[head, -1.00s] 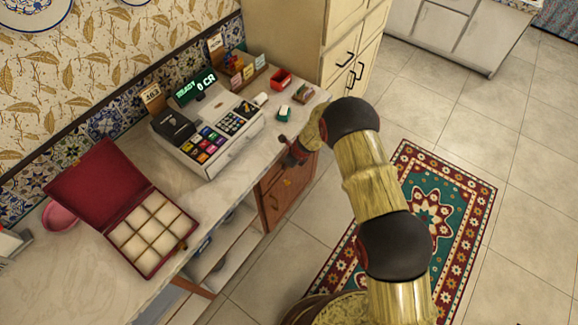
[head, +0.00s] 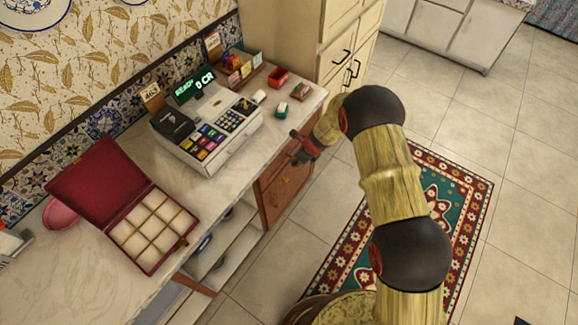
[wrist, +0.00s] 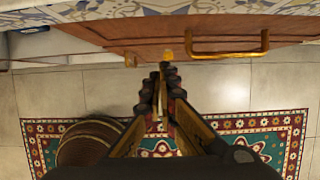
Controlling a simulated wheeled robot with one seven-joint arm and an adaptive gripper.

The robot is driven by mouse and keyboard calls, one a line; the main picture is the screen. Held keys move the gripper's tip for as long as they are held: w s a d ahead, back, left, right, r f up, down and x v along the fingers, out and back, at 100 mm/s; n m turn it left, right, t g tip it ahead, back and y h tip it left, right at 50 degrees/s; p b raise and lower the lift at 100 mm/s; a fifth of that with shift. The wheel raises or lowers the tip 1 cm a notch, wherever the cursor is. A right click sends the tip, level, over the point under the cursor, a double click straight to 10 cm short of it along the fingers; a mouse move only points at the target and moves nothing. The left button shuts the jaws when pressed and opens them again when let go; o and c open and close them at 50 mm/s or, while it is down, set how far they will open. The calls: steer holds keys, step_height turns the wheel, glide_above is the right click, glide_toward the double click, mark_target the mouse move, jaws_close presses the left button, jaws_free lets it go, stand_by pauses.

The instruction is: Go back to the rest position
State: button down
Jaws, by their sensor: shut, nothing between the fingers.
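My gripper (head: 298,154) is beside the counter's front edge in the head view, in front of the wooden drawer front. In the wrist view my gripper (wrist: 164,68) points at a wooden front (wrist: 130,38) with a brass handle (wrist: 228,48) and a small brass knob or key. The fingers are together with nothing between them. Whether the fingertips touch the wood cannot be told. My arm reaches over the floor at the right of the counter.
The counter (head: 75,250) holds a cash register (head: 205,130), an open red box (head: 110,180) with pale compartments, and small items at the back right. A patterned rug (head: 460,200) lies on the tiled floor. A cream cabinet (head: 285,35) stands behind.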

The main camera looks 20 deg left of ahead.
steer(key=v, duration=0.5)
steer(key=shift+s+p, duration=0.15)
steer(key=shift+p, duration=0.15)
steer(key=s+d+r+n+g+h, duration=0.1)
steer(key=s+d+n+g, duration=0.1)
steer(key=s+n, duration=0.3)
steer(key=s+d+r+n+g, duration=0.1)
steer(key=s+d+n, duration=0.1)
steer(key=s+n, duration=0.4)
steer(key=s+d+r+n+t+h+b, duration=0.1)
steer(key=s+d+r+n+t+b, duration=0.1)
steer(key=s+d+r, duration=0.5)
steer(key=s+d+r+n+t+h+b, duration=0.1)
steer(key=s+d+r+n, duration=0.4)
steer(key=d+r, duration=0.7)
steer(key=s+d+r+n+t+h+b, duration=0.1)
steer(key=s+d+r+n+t+b, duration=0.2)
steer(key=s+d+r, duration=0.6)
step_height(320, 180, up, 8)
steer(key=shift+s+d+r+n+t+b, duration=0.2)
steer(key=shift+s+n+t+b, duration=0.15)
steer(key=shift+n+t, duration=0.15)
